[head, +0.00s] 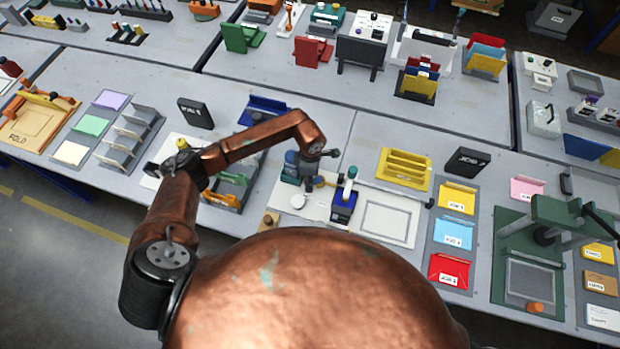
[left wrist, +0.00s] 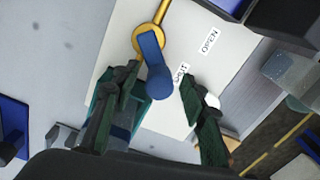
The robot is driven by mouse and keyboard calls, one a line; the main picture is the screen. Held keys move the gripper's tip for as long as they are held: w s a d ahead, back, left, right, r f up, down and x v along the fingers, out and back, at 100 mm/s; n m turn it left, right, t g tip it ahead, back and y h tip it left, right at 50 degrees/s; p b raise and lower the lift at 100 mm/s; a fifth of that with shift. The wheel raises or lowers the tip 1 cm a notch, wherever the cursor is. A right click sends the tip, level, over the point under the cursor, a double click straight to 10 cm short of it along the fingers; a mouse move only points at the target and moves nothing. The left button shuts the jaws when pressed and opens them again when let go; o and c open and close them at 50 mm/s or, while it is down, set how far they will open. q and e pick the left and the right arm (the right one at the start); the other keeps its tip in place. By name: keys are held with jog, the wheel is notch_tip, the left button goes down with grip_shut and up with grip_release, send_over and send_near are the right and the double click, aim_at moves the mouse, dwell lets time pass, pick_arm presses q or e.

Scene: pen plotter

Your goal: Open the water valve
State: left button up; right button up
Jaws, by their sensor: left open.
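The valve shows in the left wrist view as a blue lever (left wrist: 151,52) with a rounded blue end, mounted at a brass-coloured ring (left wrist: 150,28). It lies over a white plate (left wrist: 120,35). The lever's free end lies nearer the label that seems to read SHUT (left wrist: 183,73) than the OPEN label (left wrist: 209,42). My left gripper (left wrist: 156,103) is open, with one finger on each side of the lever's rounded end, apparently not touching it. In the head view my left gripper (head: 312,182) is over the white plate (head: 292,210) and partly hides the valve. My right gripper is not in view.
A dark blue device (head: 343,203) stands right of my left gripper. A yellow rack (head: 404,169) and a black sign (head: 467,160) stand behind and to the right. A teal part (left wrist: 135,108) lies close behind one finger. Bare grey table shows farther back.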

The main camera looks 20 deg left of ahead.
pick_arm(q)
jog(key=shift+c, duration=0.5)
grip_shut()
jog(key=shift+d+n, duration=0.1)
jog(key=shift+n, duration=0.3)
jog(key=n, duration=0.1)
jog(key=d+n, duration=0.1)
jog(key=shift+s+n, duration=0.35)
jog(key=shift+n, duration=0.05)
jog(key=n, duration=0.1)
jog(key=d+n, duration=0.1)
jog(key=n, duration=0.1)
jog(key=shift+s+d+n+b, duration=0.1)
jog(key=shift+s+n+b, duration=0.1)
jog(key=shift+n+b, duration=0.1)
jog(key=n, duration=0.2)
jog(key=d+n, duration=0.2)
jog(key=n, duration=0.1)
jog(key=shift+w+n, duration=0.1)
jog(key=shift+n, duration=0.2)
jog(key=n, duration=0.1)
jog(key=d+n, duration=0.1)
jog(key=n, duration=0.1)
jog(key=w+n, duration=0.1)
jog(key=n, duration=0.1)
jog(key=shift+d, duration=0.3)
